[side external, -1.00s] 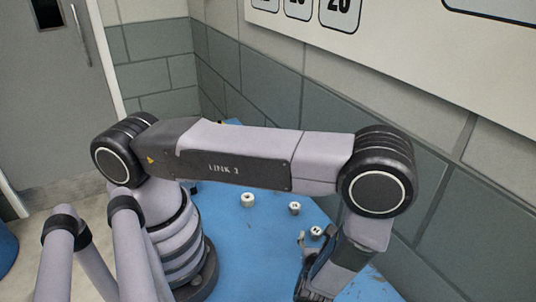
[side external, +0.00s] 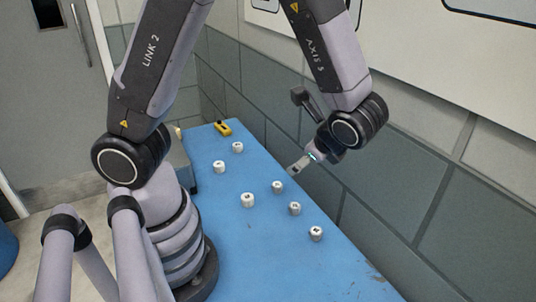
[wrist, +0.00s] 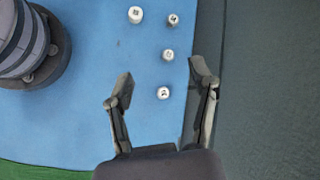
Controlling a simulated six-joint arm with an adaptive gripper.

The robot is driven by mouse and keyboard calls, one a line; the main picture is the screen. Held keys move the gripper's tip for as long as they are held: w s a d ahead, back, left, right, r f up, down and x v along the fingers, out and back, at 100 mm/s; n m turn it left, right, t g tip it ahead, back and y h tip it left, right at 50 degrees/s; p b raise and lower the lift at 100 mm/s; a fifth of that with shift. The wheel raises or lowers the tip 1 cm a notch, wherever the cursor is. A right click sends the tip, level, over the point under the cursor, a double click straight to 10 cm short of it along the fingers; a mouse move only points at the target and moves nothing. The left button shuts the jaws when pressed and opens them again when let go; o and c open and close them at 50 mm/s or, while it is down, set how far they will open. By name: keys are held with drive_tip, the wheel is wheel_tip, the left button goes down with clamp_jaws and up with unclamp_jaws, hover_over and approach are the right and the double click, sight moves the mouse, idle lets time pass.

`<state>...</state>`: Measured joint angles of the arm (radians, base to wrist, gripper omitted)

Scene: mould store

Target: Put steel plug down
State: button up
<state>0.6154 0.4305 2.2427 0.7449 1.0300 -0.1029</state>
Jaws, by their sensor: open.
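Several short, pale, cylindrical plugs with dark centres stand apart on the blue table top. In the side view one plug (side external: 317,233) is nearest the front, with others (side external: 295,208), (side external: 278,187) and (side external: 248,200) behind it. I cannot tell which is the steel plug. My gripper (side external: 293,170) is open and empty, raised above the table close to the wall. In the wrist view the spread fingers of my gripper (wrist: 162,70) have a plug (wrist: 163,93) between them in the picture, apart from both.
Two more plugs (side external: 219,167), (side external: 237,147) stand farther back. A yellow and black object (side external: 222,128) lies at the table's far end. A grey block wall (side external: 415,190) runs along the right side of the blue table (side external: 265,265). The front of the table is clear.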

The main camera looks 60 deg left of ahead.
drive_tip(key=s+a+r+n+t+h, duration=0.2)
drive_tip(key=s+a+r+n+h, duration=0.1)
drive_tip(key=s+r+n, duration=0.3)
drive_tip(key=s+a+r+n+t+h, duration=0.2)
drive_tip(key=s+r+n+h, duration=0.3)
drive_tip(key=r, duration=0.5)
drive_tip(key=shift+s+a+n+t, duration=0.4)
drive_tip(key=shift+s+a+n, duration=0.25)
drive_tip(key=shift+s, duration=0.45)
idle(0.5)
